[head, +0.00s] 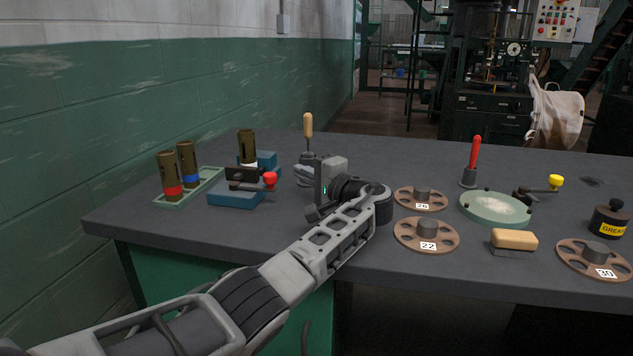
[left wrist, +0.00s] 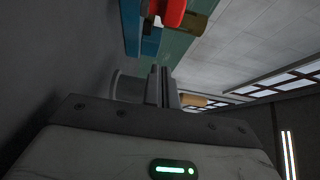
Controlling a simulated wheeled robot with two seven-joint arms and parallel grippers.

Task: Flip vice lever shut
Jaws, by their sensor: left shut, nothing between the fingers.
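The vice (head: 236,198) is a blue block with a dark top plate, on the left part of the bench. Its lever ends in a red knob (head: 270,179) on the right side. In the left wrist view the red knob (left wrist: 172,12) shows at the top edge, beyond my fingertips, with blue vice parts (left wrist: 131,28) beside it. My left gripper (head: 300,173) is to the right of the knob, apart from it. Its fingers (left wrist: 160,72) are together and empty. An olive tube (head: 247,146) stands at the vice. My right gripper is in neither view.
A green tray (head: 206,190) with banded tubes stands left of the vice. A wooden-handled tool (head: 308,125) stands close behind my left gripper. To the right are spoked discs (head: 422,235), a round green plate (head: 494,208), a brush (head: 514,239) and a grease pot (head: 608,220).

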